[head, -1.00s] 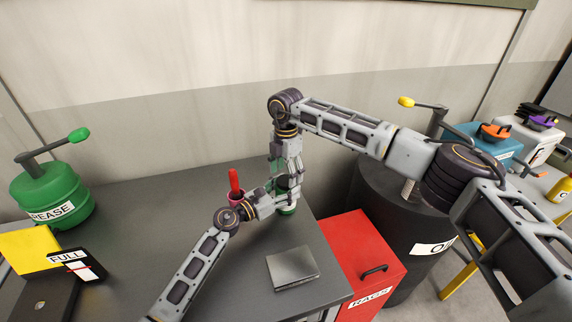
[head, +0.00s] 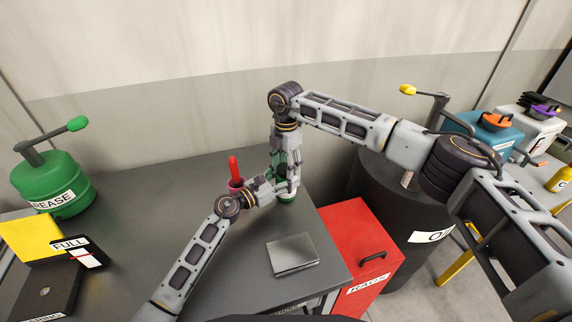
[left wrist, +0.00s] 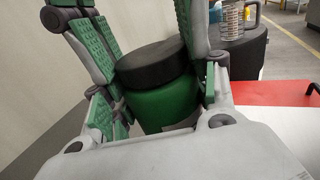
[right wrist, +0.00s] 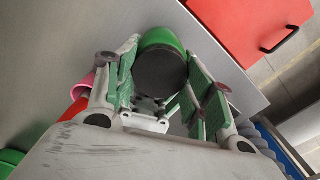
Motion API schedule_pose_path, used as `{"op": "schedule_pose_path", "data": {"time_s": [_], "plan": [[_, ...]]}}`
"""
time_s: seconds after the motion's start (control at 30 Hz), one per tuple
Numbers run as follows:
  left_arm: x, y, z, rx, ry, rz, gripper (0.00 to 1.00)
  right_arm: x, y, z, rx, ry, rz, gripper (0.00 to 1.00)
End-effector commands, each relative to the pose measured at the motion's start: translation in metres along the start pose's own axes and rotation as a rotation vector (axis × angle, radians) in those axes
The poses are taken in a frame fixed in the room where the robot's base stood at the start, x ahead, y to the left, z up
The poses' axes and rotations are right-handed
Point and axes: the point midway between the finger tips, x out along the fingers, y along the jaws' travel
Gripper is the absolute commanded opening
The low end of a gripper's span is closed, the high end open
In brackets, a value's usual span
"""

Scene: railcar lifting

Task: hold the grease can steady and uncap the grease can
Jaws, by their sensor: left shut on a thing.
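The grease can is a small green can (head: 287,199) with a black cap, standing upright on the grey workbench (head: 190,180). In the left wrist view the green can body (left wrist: 165,105) and wide black cap (left wrist: 152,65) show close up; the cap is on the can. My left gripper (head: 279,187) comes in low from the left and is shut on the can. My right gripper (head: 288,176) points down from above; in the right wrist view its fingers stand open on both sides of the black cap (right wrist: 160,75). Contact with the cap is unclear.
A pink cup with a red-handled tool (head: 234,173) stands close to my left gripper. A grey flat box (head: 292,254) lies in front. A green grease pump (head: 54,184) and a yellow-and-black holder (head: 32,240) are at left. A red rags bin (head: 348,240) and black drum (head: 385,190) stand right.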

Motion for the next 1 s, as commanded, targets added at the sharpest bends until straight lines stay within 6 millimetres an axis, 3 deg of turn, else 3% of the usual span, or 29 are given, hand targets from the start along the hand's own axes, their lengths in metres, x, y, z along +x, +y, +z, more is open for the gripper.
{"op": "schedule_pose_path", "data": {"time_s": [0.13, 0.53, 1.0], "plan": [[0.0, 0.0, 0.0, 0.0, 0.0, -0.001, 0.0, 0.0, 0.0, 0.0, 0.0, 0.001, -0.001, 0.74], [0.0, 0.0, 0.0, 0.0, 0.0, -0.001, 0.0, -0.003, 0.0, 0.0, 0.0, 0.0, 0.0, 0.74], [0.0, 0.0, 0.0, 0.0, 0.0, -0.001, 0.0, -0.041, 0.0, 0.0, 0.0, 0.0, 0.001, 0.74]]}}
